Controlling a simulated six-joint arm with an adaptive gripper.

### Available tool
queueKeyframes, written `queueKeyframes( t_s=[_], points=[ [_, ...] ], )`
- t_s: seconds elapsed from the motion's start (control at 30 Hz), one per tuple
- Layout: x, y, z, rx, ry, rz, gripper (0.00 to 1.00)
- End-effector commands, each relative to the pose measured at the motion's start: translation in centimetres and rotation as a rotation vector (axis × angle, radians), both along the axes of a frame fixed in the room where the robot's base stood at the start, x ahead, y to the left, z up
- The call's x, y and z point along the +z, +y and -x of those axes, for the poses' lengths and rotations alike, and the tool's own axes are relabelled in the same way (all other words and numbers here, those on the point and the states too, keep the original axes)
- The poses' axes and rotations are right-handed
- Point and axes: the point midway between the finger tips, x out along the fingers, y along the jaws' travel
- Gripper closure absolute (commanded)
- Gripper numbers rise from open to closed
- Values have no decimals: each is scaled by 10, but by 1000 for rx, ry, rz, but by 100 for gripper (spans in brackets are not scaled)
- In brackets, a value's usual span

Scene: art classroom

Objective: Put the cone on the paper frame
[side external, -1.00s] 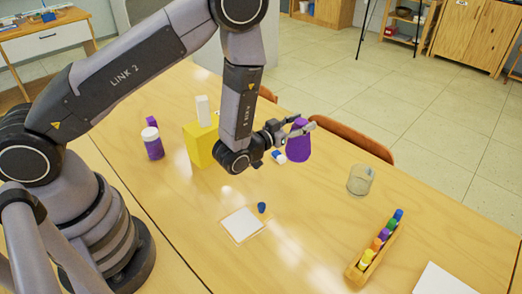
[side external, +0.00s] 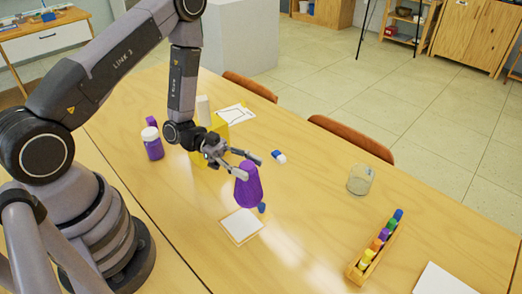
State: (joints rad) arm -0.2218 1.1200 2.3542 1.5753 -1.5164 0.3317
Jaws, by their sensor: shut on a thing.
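The purple cone (side external: 248,188) is held upright, narrow end up, between the fingers of my gripper (side external: 246,164). The gripper is shut on the cone's upper part. The paper frame (side external: 242,225), a white sheet with a thin wooden border, lies flat on the table. In this view the cone's base shows just above the frame's far edge. The cone looks held above the table, but its exact height is hard to tell. It partly hides a small blue piece (side external: 262,208) beside the frame.
A blue-and-white eraser-like piece (side external: 279,157), a glass (side external: 360,180) and a wooden rack of coloured bottles (side external: 376,246) are to the right. The table front is clear.

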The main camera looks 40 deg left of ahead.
Motion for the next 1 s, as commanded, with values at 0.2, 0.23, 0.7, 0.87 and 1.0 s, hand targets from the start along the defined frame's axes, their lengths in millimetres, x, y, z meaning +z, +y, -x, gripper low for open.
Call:
queueKeyframes(
  t_s=[0.2,0.23,0.7,0.87,1.0],
  points=[
    [-26,2,9,-34,5,2,100],
    [-31,2,8,-33,3,2,100],
    [-78,2,8,-32,0,1,100],
    [-78,2,7,-31,0,1,100],
    [-81,2,7,-31,1,1,100]
  ],
)
